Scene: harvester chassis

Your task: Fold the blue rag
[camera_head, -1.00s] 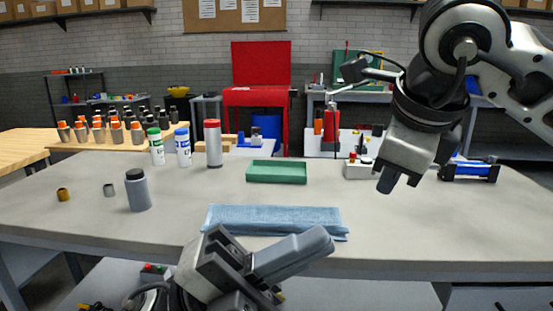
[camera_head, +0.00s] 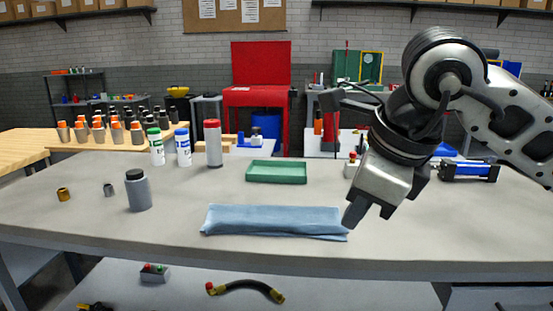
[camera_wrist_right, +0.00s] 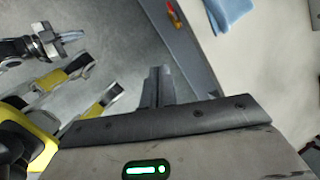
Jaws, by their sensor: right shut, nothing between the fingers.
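The blue rag (camera_head: 275,222) lies on the grey table as a long, flat strip near the front edge, its layers showing at the right end. A corner of it shows at the top of the right wrist view (camera_wrist_right: 230,10). My right gripper (camera_head: 355,214) is shut and empty, pointing down just beside the rag's right end; its fingers also show in the right wrist view (camera_wrist_right: 158,84). My left gripper is out of the head view. A gripper at the left of the right wrist view (camera_wrist_right: 68,38) appears to be it, but its opening is unclear.
A green tray (camera_head: 277,172) stands behind the rag. A grey bottle (camera_head: 138,190) and small fittings stand to the left, with taller bottles (camera_head: 213,143) behind. A blue cylinder part (camera_head: 468,170) lies at the right. A hose (camera_head: 246,288) lies on the lower shelf.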

